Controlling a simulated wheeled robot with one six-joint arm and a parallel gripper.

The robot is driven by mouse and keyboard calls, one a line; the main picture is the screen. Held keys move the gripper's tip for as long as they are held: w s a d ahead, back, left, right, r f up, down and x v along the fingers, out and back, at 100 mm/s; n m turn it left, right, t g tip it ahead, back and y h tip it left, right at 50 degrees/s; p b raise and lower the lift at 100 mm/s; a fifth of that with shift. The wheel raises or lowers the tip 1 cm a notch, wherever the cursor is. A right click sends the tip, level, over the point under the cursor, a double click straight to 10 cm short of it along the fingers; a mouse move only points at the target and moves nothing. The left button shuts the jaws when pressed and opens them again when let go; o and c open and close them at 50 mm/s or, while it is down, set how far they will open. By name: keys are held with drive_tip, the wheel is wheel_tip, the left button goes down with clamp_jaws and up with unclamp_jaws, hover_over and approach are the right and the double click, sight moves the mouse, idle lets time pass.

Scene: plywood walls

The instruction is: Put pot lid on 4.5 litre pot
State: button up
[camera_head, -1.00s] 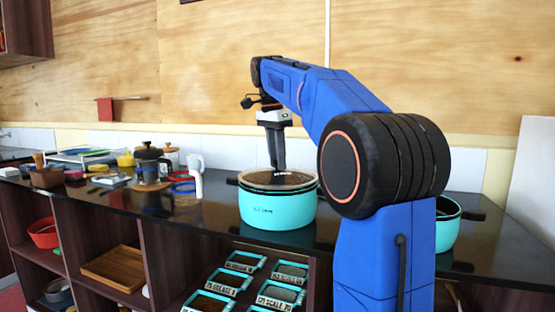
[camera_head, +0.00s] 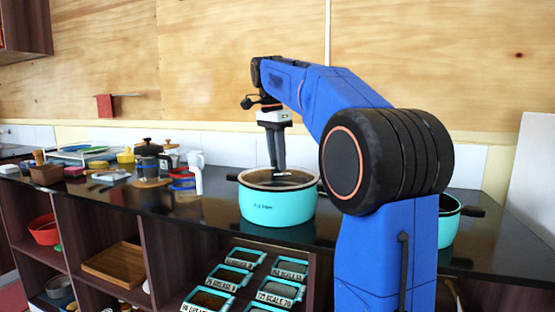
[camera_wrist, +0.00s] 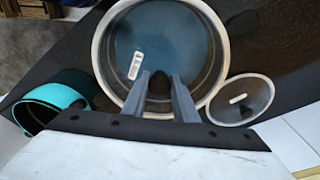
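The turquoise pot (camera_head: 277,207) stands on the dark counter below my gripper. In the wrist view the large pot's pale round rim (camera_wrist: 101,52) shows close to the fingers. A white bar handle (camera_wrist: 135,65) shows within the rim, left of centre. It appears to belong to a glass lid; whether this lid sits flat on the rim or lower inside I cannot tell. My gripper (camera_head: 278,170) points down over the pot's opening. In the wrist view its two fingers (camera_wrist: 160,80) are apart with nothing visible between them.
A smaller glass lid (camera_wrist: 254,98) lies right of the pot in the wrist view. A second turquoise pot (camera_head: 447,228) stands at the right, partly behind my arm. Coffee makers (camera_head: 147,160) and a white jug (camera_head: 197,172) stand to the left. Labelled trays (camera_head: 233,275) fill the shelf below.

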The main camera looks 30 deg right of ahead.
drive_tip(key=o, duration=0.4)
drive_tip(key=shift+r, duration=0.1)
drive_tip(key=shift+a+r, duration=0.25)
drive_tip(key=shift+r, duration=1.6)
drive_tip(key=shift+a+r, duration=0.2)
drive_tip(key=shift+r, duration=1.6)
